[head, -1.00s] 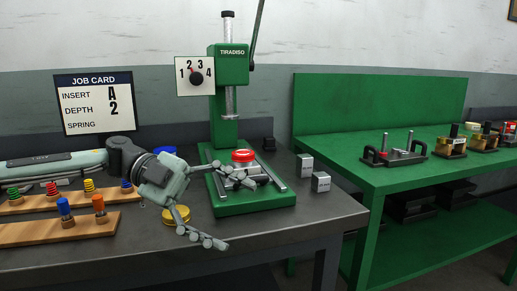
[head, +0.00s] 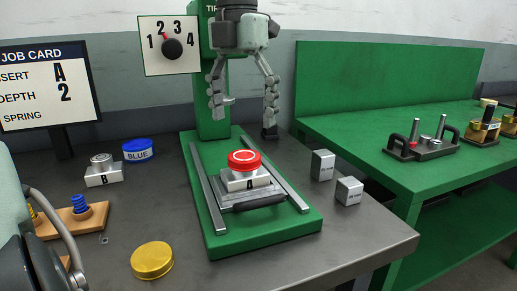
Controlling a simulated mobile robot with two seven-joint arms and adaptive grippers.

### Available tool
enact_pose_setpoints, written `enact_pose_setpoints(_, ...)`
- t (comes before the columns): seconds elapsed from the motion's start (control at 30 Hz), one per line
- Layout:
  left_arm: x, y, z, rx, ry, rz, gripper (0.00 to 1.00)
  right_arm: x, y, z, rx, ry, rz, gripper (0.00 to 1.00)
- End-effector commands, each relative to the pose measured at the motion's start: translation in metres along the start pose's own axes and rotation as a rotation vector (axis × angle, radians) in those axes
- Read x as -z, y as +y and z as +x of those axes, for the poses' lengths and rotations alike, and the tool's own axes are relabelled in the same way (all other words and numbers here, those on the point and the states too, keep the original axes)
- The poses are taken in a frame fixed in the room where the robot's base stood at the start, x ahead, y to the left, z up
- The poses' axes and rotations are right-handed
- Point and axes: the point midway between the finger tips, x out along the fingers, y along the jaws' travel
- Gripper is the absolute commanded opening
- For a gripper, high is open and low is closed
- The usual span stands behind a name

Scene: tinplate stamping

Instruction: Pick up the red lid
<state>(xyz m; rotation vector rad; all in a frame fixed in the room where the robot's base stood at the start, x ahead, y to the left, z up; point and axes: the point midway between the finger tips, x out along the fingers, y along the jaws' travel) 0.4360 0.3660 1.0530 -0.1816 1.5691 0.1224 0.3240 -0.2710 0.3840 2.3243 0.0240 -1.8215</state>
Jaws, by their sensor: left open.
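The red lid (head: 244,160) sits level on the silver block marked A, on the slide of the green press (head: 270,240). It shows a pale ring on its top. My left gripper (head: 243,118) hangs fingers down above and behind the lid in the picture. Its two fingers are spread apart with nothing between them, and they do not touch the lid. My right gripper is not in view.
A dial board (head: 168,45) stands at the press column. A blue lid (head: 138,150), a block marked B (head: 103,172) and a yellow lid (head: 152,260) lie left of the press. Two small grey blocks (head: 323,165) stand to its right. A green bench (head: 400,180) is farther right.

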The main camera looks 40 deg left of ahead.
Motion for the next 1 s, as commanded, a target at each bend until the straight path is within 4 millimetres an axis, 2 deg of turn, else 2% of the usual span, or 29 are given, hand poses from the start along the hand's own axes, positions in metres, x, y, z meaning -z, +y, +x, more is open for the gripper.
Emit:
enact_pose_setpoints(0.17,-0.001,0.000,0.002,-0.039,-0.004,0.021,0.80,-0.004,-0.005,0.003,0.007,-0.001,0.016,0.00)
enact_pose_setpoints(0.37,-0.001,0.002,0.024,-0.038,-0.003,0.020,0.80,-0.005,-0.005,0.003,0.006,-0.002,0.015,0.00)
enact_pose_setpoints(0.7,-0.003,0.004,0.069,-0.037,-0.004,0.019,0.80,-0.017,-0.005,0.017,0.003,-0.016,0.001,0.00)
enact_pose_setpoints(0.97,-0.004,0.004,0.073,-0.036,-0.007,0.018,0.80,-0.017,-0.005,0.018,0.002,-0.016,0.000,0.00)
enact_pose_setpoints(1.0,-0.004,0.004,0.073,-0.036,-0.007,0.018,0.77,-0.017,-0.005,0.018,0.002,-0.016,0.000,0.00)
